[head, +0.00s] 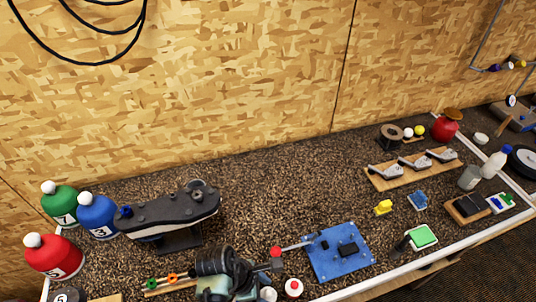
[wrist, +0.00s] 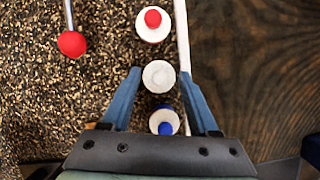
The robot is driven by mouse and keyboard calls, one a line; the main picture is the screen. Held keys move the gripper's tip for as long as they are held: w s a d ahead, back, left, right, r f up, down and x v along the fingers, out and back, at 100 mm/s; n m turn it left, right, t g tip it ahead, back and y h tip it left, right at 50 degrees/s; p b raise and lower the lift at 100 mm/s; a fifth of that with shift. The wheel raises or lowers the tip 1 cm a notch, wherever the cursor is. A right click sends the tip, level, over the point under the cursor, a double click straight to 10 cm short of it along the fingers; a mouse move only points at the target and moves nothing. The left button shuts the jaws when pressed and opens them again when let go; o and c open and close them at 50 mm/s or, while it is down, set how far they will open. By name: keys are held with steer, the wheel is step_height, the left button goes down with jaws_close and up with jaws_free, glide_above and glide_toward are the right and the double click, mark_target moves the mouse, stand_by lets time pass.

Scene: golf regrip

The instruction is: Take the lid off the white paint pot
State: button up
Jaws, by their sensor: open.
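The white paint pot (wrist: 159,77) stands in the middle of a row of three pots, seen from above in the wrist view. A pale round top shows, and its lid edge is hard to make out. My gripper (wrist: 158,73) is open, with one blue finger on each side of the white pot in the picture. I cannot tell how high the fingers are above it. In the head view my arm partly covers this area, and a pale pot top (head: 268,294) shows beside it at the bottom edge.
A red-capped pot (wrist: 153,22) and a blue-capped pot (wrist: 164,122) stand on either side along the white table edge (wrist: 183,40). A lever with a red ball (wrist: 72,44) reaches in from the left. A blue board (head: 340,262) lies farther right.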

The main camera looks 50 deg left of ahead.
jaws_close()
stand_by(0.4)
